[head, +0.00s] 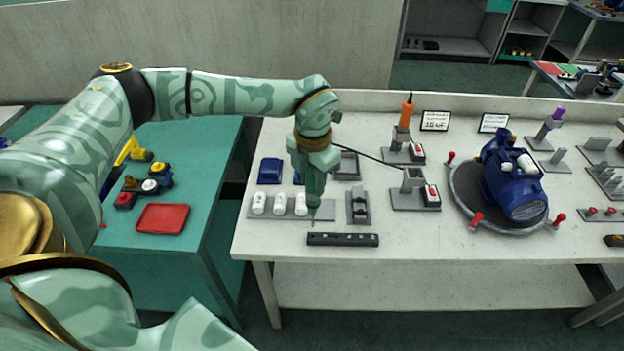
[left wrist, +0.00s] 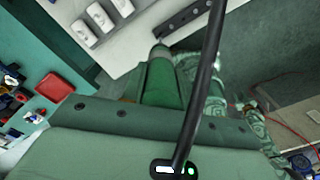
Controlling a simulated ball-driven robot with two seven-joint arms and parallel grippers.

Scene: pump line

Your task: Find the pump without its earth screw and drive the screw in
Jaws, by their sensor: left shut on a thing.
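My left gripper (head: 313,200) points down over the front left of the white table, at the right end of the grey tray with white cylinders. It is shut on a dark green cylindrical tool (left wrist: 163,85), whose thin tip points down toward the table. The gripper hides much of the tool. A blue pump (head: 515,182) lies on a round grey turntable (head: 468,212) with red knobs, well to the right and apart from the gripper. I cannot make out an earth screw on it. My right gripper is not in view.
A grey tray (head: 247,207) carries white cylinders. A black bar (head: 342,239) lies near the front edge. Stands with an orange-handled tool (head: 407,112) and grey blocks are between gripper and pump. A teal table (head: 190,150) holds a red tray (head: 162,218).

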